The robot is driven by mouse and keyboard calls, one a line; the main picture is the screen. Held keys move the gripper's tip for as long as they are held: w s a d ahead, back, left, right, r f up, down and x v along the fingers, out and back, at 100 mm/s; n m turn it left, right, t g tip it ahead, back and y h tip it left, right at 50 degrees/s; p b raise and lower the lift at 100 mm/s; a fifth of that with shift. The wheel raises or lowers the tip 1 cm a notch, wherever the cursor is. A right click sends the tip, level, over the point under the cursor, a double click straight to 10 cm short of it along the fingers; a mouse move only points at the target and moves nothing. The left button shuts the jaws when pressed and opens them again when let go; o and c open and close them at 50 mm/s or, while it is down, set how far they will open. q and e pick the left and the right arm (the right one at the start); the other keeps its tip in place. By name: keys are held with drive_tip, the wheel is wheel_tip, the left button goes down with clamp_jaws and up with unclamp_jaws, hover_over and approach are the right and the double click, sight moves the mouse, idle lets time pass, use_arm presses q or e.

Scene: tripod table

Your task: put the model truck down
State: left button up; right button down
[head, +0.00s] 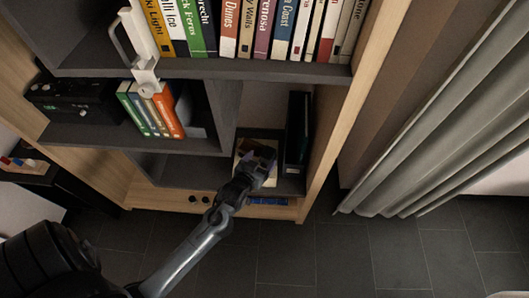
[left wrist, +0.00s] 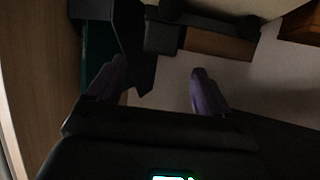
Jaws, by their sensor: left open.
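My left gripper (head: 262,158) reaches into the low compartment of the bookcase. In the left wrist view its two purple-grey fingers (left wrist: 158,86) stand apart with nothing between them. Beyond the fingertips, a dark object with a brown block (left wrist: 220,45) rests on or against a pale surface; it may be the model truck, but the view is too dark to be sure. In the head view my gripper and wrist cover much of that spot, and I cannot make out a truck there. My right gripper is in neither view.
Black upright binders (head: 297,130) stand just right of my left gripper. Shelf boards and the wooden side panel (head: 325,150) enclose the compartment. Books (head: 155,110) and a black device (head: 70,97) fill the shelf at upper left. The dark tiled floor (head: 370,255) in front is clear.

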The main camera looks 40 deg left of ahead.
use_arm(q)
drive_tip(key=s+d+r+m+g+h, duration=0.1)
drive_tip(key=s+d+r+g, duration=0.1)
drive_tip(key=s, duration=0.5)
drive_tip(key=s+d+r+m+g+h+p, duration=0.1)
drive_tip(key=s+d+r+m+g, duration=0.1)
drive_tip(key=s+d+g, duration=0.2)
drive_tip(key=s+d+r+m+g+h+p, duration=0.1)
drive_tip(key=s+d+r+m+g, duration=0.1)
drive_tip(key=s, duration=0.8)
drive_tip(key=d+g, duration=0.1)
drive_tip(key=d, duration=0.1)
drive_tip(key=shift+s+d+h, duration=0.3)
drive_tip(key=shift+h, duration=0.1)
wheel_tip(320, 180, up, 55)
drive_tip(key=p, duration=5.5)
drive_tip(key=shift+p, duration=0.3)
